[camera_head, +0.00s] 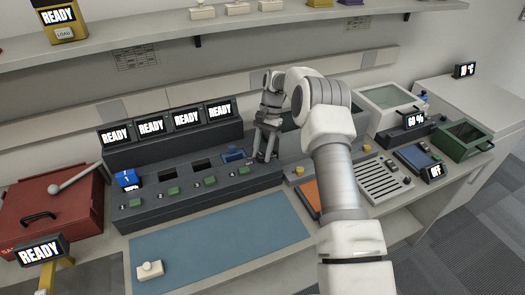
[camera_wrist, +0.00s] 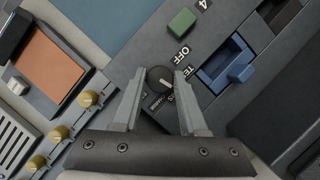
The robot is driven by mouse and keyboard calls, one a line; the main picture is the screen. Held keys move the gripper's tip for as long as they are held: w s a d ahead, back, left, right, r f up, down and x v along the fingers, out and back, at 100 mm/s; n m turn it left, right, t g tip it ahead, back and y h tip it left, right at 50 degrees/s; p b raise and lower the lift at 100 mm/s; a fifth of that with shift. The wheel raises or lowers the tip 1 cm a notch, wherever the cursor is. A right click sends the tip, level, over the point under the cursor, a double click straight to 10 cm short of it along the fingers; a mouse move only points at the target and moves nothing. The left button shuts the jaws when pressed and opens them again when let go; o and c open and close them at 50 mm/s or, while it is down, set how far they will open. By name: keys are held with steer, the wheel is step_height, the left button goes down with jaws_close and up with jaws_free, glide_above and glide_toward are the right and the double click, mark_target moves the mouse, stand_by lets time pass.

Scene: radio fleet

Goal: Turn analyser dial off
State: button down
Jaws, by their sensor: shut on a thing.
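The analyser dial (camera_wrist: 160,78) is a small dark round knob with a white pointer mark, on the grey console. Printed words stand around it, "OFF" among them, and the mark points away from "OFF", towards the lower right in the wrist view. My gripper (camera_wrist: 160,84) has its two fingers on either side of the dial, shut on it. In the head view my gripper (camera_head: 265,159) reaches down to the right end of the console (camera_head: 200,207), and the dial is hidden there.
A blue piece (camera_wrist: 240,70) sits in a slot close to the right finger. A green button (camera_wrist: 182,22) lies above the dial. Yellow knobs (camera_wrist: 90,98) and an orange panel (camera_wrist: 48,62) are at left. "READY" displays (camera_head: 187,119) stand behind the console; a blue mat (camera_head: 215,242) lies in front.

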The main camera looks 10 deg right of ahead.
steer(key=n, duration=0.2)
steer(key=n+h, duration=0.1)
steer(key=n, duration=0.1)
steer(key=shift+w+a+n+g+h, duration=0.1)
steer(key=shift+n+g+h, duration=0.2)
steer(key=n+h, duration=0.1)
steer(key=n, duration=0.2)
steer(key=shift+a+n, duration=0.1)
steer(key=shift+n, duration=0.2)
steer(key=n+h, duration=0.1)
steer(key=n, duration=0.2)
steer(key=shift+n+h, duration=0.3)
steer(key=shift+h, duration=0.1)
steer(key=shift+a+n+t+h, duration=0.1)
steer(key=shift+n+t+h, duration=0.4)
steer(key=shift+n, duration=1.3)
steer(key=shift+c, duration=2.2)
jaws_free()
